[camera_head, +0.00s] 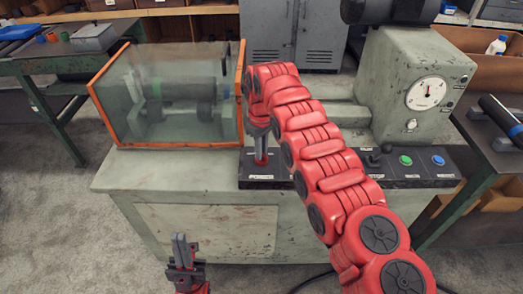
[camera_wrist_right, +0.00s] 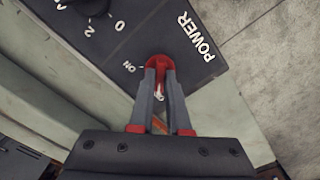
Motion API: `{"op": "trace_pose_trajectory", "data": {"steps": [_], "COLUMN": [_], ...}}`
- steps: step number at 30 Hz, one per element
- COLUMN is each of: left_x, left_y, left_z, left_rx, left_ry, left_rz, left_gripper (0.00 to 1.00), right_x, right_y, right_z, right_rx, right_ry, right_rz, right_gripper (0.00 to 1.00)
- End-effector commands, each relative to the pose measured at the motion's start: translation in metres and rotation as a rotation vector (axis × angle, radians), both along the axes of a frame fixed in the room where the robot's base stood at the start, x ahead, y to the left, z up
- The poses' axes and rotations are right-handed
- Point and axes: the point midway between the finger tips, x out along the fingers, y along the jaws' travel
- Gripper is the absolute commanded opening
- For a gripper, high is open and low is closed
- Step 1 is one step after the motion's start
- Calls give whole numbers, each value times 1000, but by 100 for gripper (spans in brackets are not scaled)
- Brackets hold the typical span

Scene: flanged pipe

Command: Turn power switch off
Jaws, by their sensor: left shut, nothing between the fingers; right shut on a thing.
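The power switch (camera_wrist_right: 159,62) is a small red part on the black control panel (camera_wrist_right: 135,45), with the word POWER beside it and ON near it. In the right wrist view my right gripper (camera_wrist_right: 160,72) is shut on the switch, and its fingers hide much of it. In the head view my right gripper (camera_head: 261,150) reaches down to the panel's left end, and the switch is hidden there. My left gripper (camera_head: 180,240) is shut and empty, pointing up low in front of the machine, away from the panel.
A black knob (camera_wrist_right: 88,5) with numbers sits near the switch. Green (camera_head: 405,160) and blue (camera_head: 438,160) buttons and a dial gauge (camera_head: 426,93) are at the machine's right. An orange-framed clear guard (camera_head: 122,100) stands left of my right gripper. Side tables flank the machine.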

Motion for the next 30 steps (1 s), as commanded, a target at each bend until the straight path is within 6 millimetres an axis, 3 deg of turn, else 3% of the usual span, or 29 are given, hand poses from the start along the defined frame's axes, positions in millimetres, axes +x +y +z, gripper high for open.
{"op": "trace_pose_trajectory", "data": {"steps": [17, 18, 22, 30], "left_x": [0, 0, 0, 0], "left_y": [0, 0, 0, 0], "left_z": [0, 0, 0, 0], "left_rx": [0, 0, 0, 0], "left_ry": [0, 0, 0, 0], "left_rz": [0, 0, 0, 0], "left_gripper": [0, 0, 0, 0], "right_x": [1, 1, 0, 0], "right_y": [0, 0, 0, 0], "right_z": [1, 1, 0, 0], "right_rx": [0, 0, 1, 0], "right_ry": [-3, -3, -2, -1], "right_rz": [33, 33, 33, 32], "right_gripper": [0, 18, 42, 45]}}
